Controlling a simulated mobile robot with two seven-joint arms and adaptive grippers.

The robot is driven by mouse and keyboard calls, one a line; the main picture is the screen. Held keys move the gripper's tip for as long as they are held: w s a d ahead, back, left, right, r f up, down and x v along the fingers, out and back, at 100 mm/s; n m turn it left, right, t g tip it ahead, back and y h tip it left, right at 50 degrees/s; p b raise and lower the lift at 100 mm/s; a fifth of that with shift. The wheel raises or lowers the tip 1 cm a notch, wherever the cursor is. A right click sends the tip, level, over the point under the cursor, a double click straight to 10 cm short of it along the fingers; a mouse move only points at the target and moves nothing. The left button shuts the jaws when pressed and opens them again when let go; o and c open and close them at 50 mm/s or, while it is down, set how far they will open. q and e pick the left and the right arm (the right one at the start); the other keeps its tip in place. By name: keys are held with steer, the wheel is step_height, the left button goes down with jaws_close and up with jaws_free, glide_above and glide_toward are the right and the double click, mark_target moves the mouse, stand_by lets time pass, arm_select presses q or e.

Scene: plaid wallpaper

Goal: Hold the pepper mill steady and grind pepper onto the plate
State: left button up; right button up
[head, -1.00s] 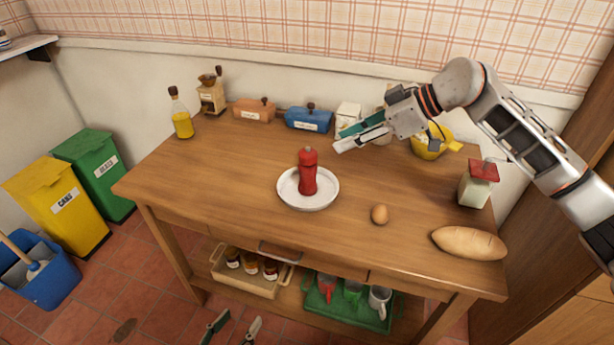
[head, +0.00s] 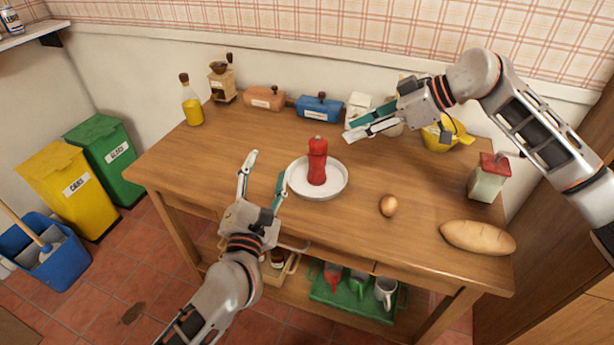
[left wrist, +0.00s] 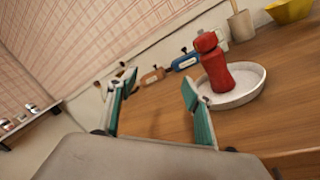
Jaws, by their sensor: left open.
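The red pepper mill (head: 317,162) stands upright on the white plate (head: 337,187) near the middle of the table. In the left wrist view the mill (left wrist: 216,68) and plate (left wrist: 249,88) are to the right of my fingers. My left gripper (head: 266,166) is open and empty, at the table's front edge, left of the plate and apart from it. Its two fingers also show in the left wrist view (left wrist: 158,95). My right gripper (head: 358,128) hangs over the back of the table, behind and right of the mill.
An egg (head: 388,205) and a bread loaf (head: 478,237) lie right of the plate. The table's left part is clear.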

mark_target(314, 168)
arm_select(q)
steer(key=w+d+f+n+g, duration=0.1)
steer(key=d+n, duration=0.1)
steer(key=d+f+n+g+h, duration=0.1)
steer(key=d+n+g, duration=0.1)
steer(key=d, duration=0.1)
steer(key=w+d+f+n+g+h, duration=0.1)
steer(key=d+n, duration=0.1)
steer(key=d, duration=0.1)
steer(key=shift+w+g, duration=0.35)
steer(key=shift+g, duration=0.05)
steer(key=shift+d+f+g+h, duration=0.2)
steer(key=shift+d+g+h, duration=0.1)
steer(key=shift+d, duration=0.1)
steer(key=shift+x, duration=3.8)
steer(key=shift+c, duration=0.4)
steer(key=c, duration=1.2)
steer(key=shift+c, duration=0.2)
